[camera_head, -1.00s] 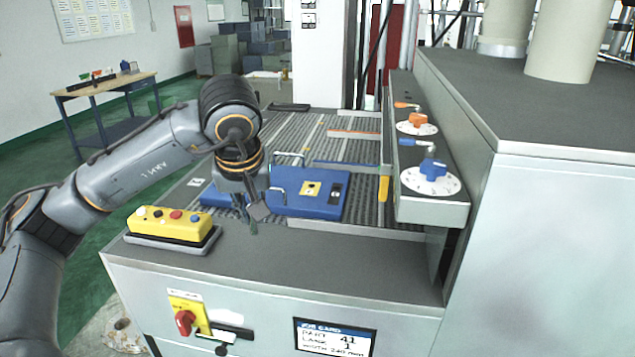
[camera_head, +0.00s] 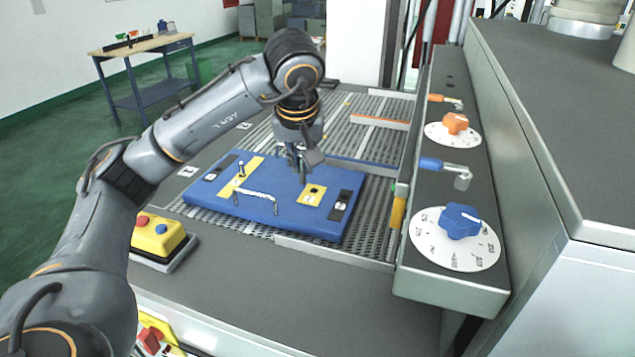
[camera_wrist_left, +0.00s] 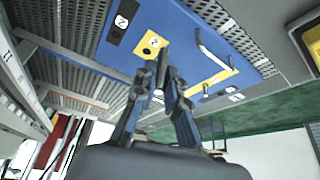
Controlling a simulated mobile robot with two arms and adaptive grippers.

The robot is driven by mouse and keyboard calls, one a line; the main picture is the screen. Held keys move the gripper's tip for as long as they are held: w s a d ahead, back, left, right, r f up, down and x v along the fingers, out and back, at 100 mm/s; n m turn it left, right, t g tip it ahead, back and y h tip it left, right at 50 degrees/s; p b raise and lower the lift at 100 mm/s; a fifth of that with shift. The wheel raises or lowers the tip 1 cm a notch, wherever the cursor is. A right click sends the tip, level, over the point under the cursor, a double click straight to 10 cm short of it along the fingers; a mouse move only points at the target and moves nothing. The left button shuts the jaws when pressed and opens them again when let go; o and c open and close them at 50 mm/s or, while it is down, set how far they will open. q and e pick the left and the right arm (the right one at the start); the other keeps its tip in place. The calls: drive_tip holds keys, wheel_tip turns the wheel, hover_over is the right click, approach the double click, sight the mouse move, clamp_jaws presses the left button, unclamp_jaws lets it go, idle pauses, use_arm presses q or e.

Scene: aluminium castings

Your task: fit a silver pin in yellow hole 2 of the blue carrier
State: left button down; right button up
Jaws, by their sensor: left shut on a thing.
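The blue carrier (camera_head: 285,221) lies flat on the grated bed; it also fills the upper wrist view (camera_wrist_left: 195,65). A small yellow plate with a dark hole (camera_head: 312,195) is on its right part, beside a black label strip; the plate also shows in the left wrist view (camera_wrist_left: 150,43). A silver pin (camera_head: 241,169) stands upright in the longer yellow strip at the carrier's left. My left gripper (camera_head: 303,175) points down over the carrier, just behind the small plate. In the wrist view its fingers (camera_wrist_left: 159,93) are shut on a small silver piece, apparently a pin, mostly hidden.
A silver handle (camera_head: 256,197) rises from the carrier. On the right is a panel with a blue knob (camera_head: 460,221), an orange knob (camera_head: 455,123) and levers. A yellow button box (camera_head: 158,236) stands at front left. The grey front ledge is mostly clear.

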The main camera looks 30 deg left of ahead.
use_arm(q)
drive_tip(key=w+a+f, duration=0.2)
drive_tip(key=w, duration=0.2)
drive_tip(key=p, duration=0.3)
approach(314, 188)
drive_tip(key=shift+w+a+f, duration=0.5)
drive_tip(key=shift+w+f, duration=0.25)
drive_tip(key=shift+f, duration=0.1)
drive_tip(key=shift+w+f, duration=0.2)
drive_tip(key=shift+f, duration=0.1)
drive_tip(key=x, duration=0.1)
drive_tip(key=p+x, duration=0.2)
drive_tip(key=shift+s+d+f, duration=0.1)
drive_tip(key=shift+s+d, duration=0.1)
drive_tip(key=shift+s, duration=0.05)
drive_tip(key=shift+f, duration=0.25)
use_arm(e)
drive_tip(key=r, duration=0.2)
drive_tip(key=s+r, duration=0.1)
drive_tip(key=r, duration=0.2)
drive_tip(key=shift+s+d, duration=0.15)
drive_tip(key=shift+f, duration=0.1)
